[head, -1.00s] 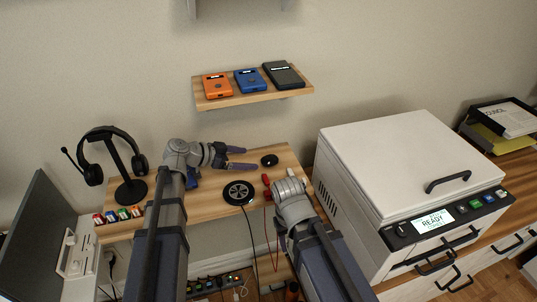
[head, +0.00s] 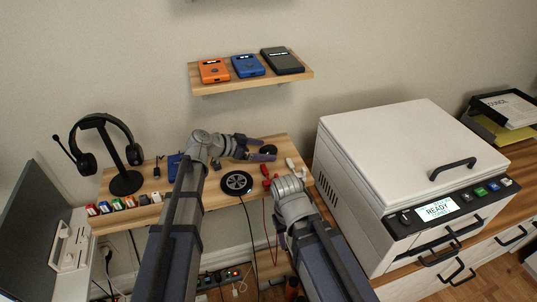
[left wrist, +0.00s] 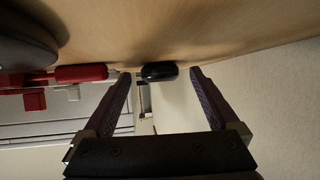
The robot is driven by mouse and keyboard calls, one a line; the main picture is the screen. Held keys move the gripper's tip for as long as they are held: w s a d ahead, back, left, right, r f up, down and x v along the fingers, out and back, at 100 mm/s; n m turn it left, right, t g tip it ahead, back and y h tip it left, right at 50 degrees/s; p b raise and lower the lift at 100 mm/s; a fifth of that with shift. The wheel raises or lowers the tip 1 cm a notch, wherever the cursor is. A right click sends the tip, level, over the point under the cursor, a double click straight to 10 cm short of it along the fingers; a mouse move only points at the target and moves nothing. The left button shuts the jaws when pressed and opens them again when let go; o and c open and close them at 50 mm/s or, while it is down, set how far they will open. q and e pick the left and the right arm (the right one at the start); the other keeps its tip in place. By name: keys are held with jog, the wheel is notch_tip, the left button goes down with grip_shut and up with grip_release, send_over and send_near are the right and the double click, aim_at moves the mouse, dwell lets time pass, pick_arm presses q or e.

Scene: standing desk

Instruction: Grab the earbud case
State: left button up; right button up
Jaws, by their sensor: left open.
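The earbud case, a small glossy black rounded thing (head: 269,149), lies on the wooden desk (head: 222,205) toward its back right. My left gripper (head: 274,149) is open and reaches in from the left, its two fingertips at the case. In the left wrist view the case (left wrist: 159,72) shows between the open fingertips (left wrist: 161,73), with a gap on both sides, so it is not held. My right arm's wrist shows near the front right of the desk; the right gripper's fingers are hidden.
A black round charging pad (head: 236,182) with a cable lies left of my right arm. Red pieces (head: 266,177) and white pieces (head: 291,163) lie nearby. A headset stand (head: 126,182) is at left, a white machine (head: 400,150) at right. A shelf (head: 222,87) hangs above.

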pick_arm(q)
jog(key=shift+d, duration=0.1)
jog(key=shift+c, duration=0.3)
jog(key=c, duration=1.4)
